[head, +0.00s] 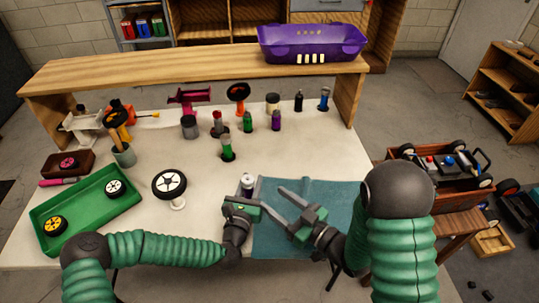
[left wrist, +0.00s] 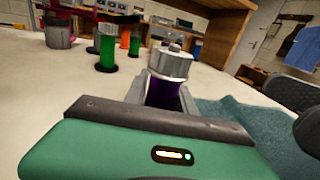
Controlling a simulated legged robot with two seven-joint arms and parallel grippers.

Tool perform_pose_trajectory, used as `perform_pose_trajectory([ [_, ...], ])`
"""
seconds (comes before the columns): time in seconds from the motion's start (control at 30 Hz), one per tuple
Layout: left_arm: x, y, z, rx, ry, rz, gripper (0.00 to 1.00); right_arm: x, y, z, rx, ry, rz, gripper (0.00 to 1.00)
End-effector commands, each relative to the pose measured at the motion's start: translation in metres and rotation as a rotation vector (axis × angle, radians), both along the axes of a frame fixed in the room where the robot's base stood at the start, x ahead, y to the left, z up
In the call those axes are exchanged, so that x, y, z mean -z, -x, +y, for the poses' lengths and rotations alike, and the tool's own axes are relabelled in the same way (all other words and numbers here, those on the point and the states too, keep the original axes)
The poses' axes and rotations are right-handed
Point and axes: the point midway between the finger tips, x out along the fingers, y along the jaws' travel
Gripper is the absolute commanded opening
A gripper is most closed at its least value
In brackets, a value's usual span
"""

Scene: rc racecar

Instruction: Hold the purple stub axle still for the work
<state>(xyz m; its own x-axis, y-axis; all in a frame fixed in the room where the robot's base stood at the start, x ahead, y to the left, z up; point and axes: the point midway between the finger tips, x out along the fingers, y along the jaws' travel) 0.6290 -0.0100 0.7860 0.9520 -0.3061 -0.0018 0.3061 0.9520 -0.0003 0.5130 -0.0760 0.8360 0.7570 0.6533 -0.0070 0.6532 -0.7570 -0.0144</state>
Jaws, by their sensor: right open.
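The purple stub axle (left wrist: 165,94) stands upright in the left wrist view, purple below with a silver, ribbed top and a small knob. In the head view its silver top (head: 248,181) shows just beyond my left gripper (head: 244,194). Grey fingers of my left gripper (left wrist: 166,108) lie on both sides of the purple part and appear shut on it; its lower end is hidden behind the gripper body. My right gripper (head: 271,199) is open and empty, its long fingers spread over the teal mat (head: 335,195), pointing toward the axle.
A black-and-white wheel (head: 169,184) stands left of the axle, and a green tray (head: 78,222) with wheels lies farther left. Several bottles and jars, including a green one (head: 227,147), stand behind.

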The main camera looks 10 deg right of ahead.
Motion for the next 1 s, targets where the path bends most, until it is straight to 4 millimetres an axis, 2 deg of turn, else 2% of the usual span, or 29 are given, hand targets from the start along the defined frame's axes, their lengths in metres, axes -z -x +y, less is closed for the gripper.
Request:
perform_pose_trajectory([
  [0.03,0.000,0.000,0.000,0.000,0.000,0.000,0.39,0.000,0.000,0.000,0.000,0.000,0.000,0.55],
  [0.13,0.000,0.000,0.000,0.000,0.000,0.000,0.53,0.000,0.000,0.000,0.000,0.000,0.000,0.55],
  [0.5,0.000,0.005,0.002,0.000,0.000,-0.001,0.53,0.000,0.000,0.000,0.000,0.000,0.000,0.55],
  [0.67,0.000,0.034,0.012,0.000,0.002,0.003,0.53,0.000,0.000,0.000,0.000,0.000,0.000,0.55],
  [0.9,0.001,0.092,0.030,0.000,0.002,0.003,0.53,0.000,0.000,0.000,0.000,0.000,0.000,0.55],
  [1.0,0.001,0.106,0.034,0.001,0.002,0.002,0.53,0.000,0.000,0.000,0.000,0.000,0.000,0.55],
])
